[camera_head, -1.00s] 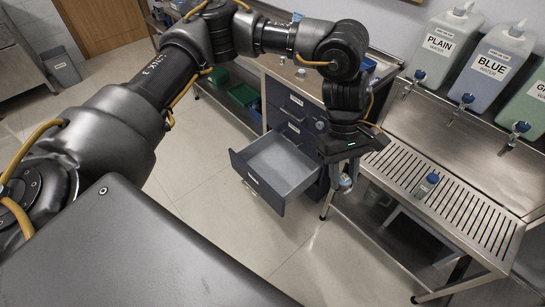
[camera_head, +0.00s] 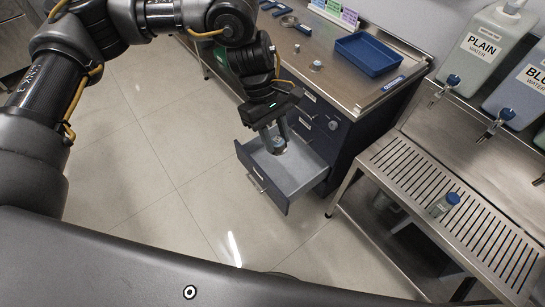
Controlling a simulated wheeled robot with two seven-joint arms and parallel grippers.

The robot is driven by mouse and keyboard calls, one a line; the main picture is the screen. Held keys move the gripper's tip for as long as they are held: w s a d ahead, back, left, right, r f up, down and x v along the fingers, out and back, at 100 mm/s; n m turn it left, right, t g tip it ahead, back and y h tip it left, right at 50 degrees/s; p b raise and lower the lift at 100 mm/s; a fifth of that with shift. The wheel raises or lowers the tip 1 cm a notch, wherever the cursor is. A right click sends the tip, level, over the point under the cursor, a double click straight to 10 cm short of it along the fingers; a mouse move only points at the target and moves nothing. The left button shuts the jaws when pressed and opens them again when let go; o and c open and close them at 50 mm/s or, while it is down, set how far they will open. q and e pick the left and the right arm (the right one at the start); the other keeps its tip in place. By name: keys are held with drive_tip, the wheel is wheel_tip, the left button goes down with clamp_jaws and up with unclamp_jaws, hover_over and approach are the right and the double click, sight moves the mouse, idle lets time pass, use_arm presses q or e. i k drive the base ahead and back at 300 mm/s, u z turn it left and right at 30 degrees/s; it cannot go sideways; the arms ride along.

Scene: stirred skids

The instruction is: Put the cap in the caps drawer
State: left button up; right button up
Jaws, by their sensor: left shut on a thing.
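My left gripper (camera_head: 276,145) points down over the open drawer (camera_head: 313,178) of the dark blue cabinet. It is shut on a small, dark grey-blue thing, the cap (camera_head: 280,149), at its fingertips. The fingers partly hide the cap. The fingertips and cap show against the drawer's pale inside; I cannot tell whether the cap touches the drawer floor. The drawer has a label on its front, too small to read. My right gripper is not in view.
A metal-topped counter holds a blue tray (camera_head: 368,54) and a small metal knob-like piece (camera_head: 316,66). A slatted drain rack (camera_head: 480,235) at the right carries a small blue-lidded jar (camera_head: 443,205). Water containers (camera_head: 485,50) stand behind it. The floor left of the drawer is clear.

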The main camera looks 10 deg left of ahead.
sight(278, 169)
drive_tip(key=z, duration=0.15)
drive_tip(key=i, duration=0.85)
drive_tip(key=z, duration=0.65)
